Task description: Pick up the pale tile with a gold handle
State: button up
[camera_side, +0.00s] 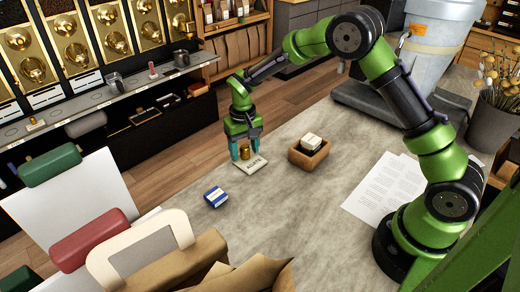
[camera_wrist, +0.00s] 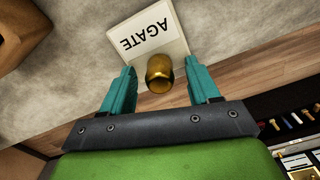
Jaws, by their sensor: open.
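The pale tile (camera_side: 251,165) lies flat on the counter and carries the dark word "AGATE". Its gold handle (camera_side: 245,152) stands up from it. In the wrist view the tile (camera_wrist: 150,37) and the handle (camera_wrist: 159,72) show near the top middle. My gripper (camera_side: 246,148) is open over the tile, with its teal fingers on either side of the gold handle. In the wrist view my gripper (camera_wrist: 161,76) has a gap between each finger and the handle. I cannot tell exactly how high the fingertips are above the tile.
A small brown tray (camera_side: 296,157) with a pale block and a dark item stands right of the tile. A blue and white box (camera_side: 215,197) lies in front. Papers (camera_side: 384,187) lie on the right. Bare counter lies between. The counter's far edge is close behind my gripper.

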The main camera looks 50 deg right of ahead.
aim_at(246, 147)
grip_shut()
jog(key=shift+r, duration=0.1)
dwell(0.3)
jog(key=shift+r, duration=0.45)
jog(key=r, duration=0.2)
jog(key=shift+s+r, duration=0.4)
jog(key=s, duration=0.5)
jog(key=s+d, duration=0.1)
jog(key=s, duration=0.4)
jog(key=s+r, duration=0.1)
jog(key=s, duration=0.4)
jog(key=shift+d+r, duration=0.1)
jog(key=shift+d, duration=0.05)
